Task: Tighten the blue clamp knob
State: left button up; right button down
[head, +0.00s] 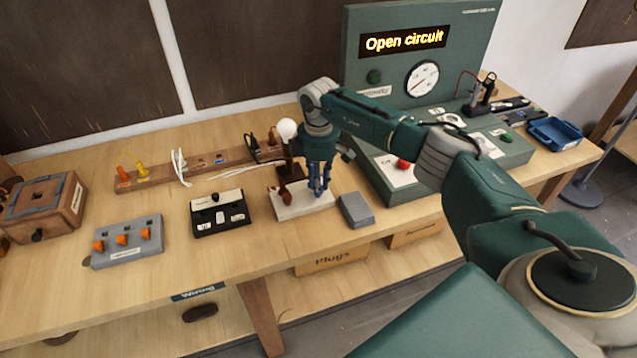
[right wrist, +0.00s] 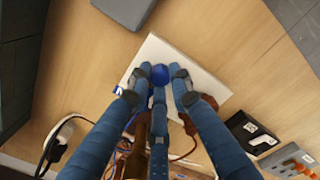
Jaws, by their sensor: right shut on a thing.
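The blue clamp knob (right wrist: 160,75) shows in the right wrist view, between the fingertips of my right gripper (right wrist: 157,82). The right gripper is shut on the knob. The knob sits over a white base plate (right wrist: 205,92), which also shows in the head view (head: 290,211) on the workbench. In the head view my right gripper (head: 320,190) points down at the right part of this plate, and its fingers hide the knob there. My left gripper is not in view.
A grey block (head: 356,210) lies just right of the plate. A black switch box (head: 220,213) and a grey box with orange levers (head: 127,241) stand to the left. The green test console (head: 440,185) reads "Open circuit". A wooden rail (head: 150,182) with plugs lies behind.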

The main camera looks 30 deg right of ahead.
jog(key=shift+w+r, duration=0.1)
jog(key=c, duration=1.6)
grip_release()
jog(key=shift+o, duration=0.2)
notch_tip(320, 180, up, 12)
